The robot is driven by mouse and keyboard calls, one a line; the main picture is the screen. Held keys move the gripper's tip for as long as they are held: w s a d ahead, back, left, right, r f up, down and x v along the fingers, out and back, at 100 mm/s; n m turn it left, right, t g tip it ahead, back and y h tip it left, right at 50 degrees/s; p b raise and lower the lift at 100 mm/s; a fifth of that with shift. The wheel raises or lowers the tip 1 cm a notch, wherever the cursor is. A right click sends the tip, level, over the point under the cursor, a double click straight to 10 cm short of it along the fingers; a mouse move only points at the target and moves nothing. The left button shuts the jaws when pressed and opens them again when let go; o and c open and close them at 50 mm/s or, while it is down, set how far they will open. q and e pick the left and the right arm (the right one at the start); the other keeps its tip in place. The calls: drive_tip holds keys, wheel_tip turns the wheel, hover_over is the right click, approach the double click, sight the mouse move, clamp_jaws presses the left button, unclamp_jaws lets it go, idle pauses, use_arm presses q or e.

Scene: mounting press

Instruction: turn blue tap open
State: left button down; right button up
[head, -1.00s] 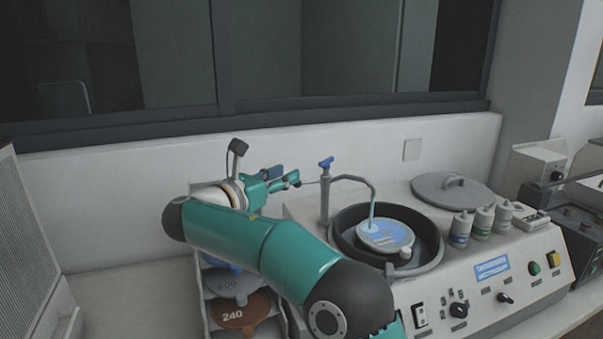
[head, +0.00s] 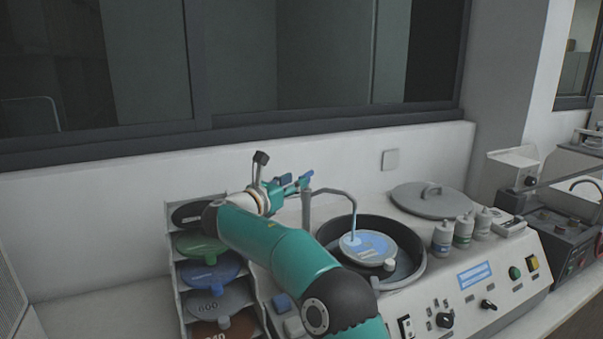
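The blue tap handle (head: 306,178) sits on top of a grey post at the back left of the round basin (head: 330,232). A curved spout (head: 345,196) runs from the post over the basin, with a pale blue streak below its end. My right gripper (head: 291,184) is just left of the blue handle, with its fingertips very close to it. Whether they touch it, and how far apart the fingers are, is too small to tell. My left gripper is out of view.
A rack (head: 172,262) of coloured discs stands left of the machine, partly behind my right arm. A grey lid (head: 425,203), several small bottles (head: 463,231) and a front panel with knobs (head: 445,320) are to the right. A wall and window close off the back.

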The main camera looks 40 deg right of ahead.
drive_tip(key=shift+p+x, duration=0.5)
drive_tip(key=shift+x, duration=1.6)
drive_tip(key=shift+w, duration=0.1)
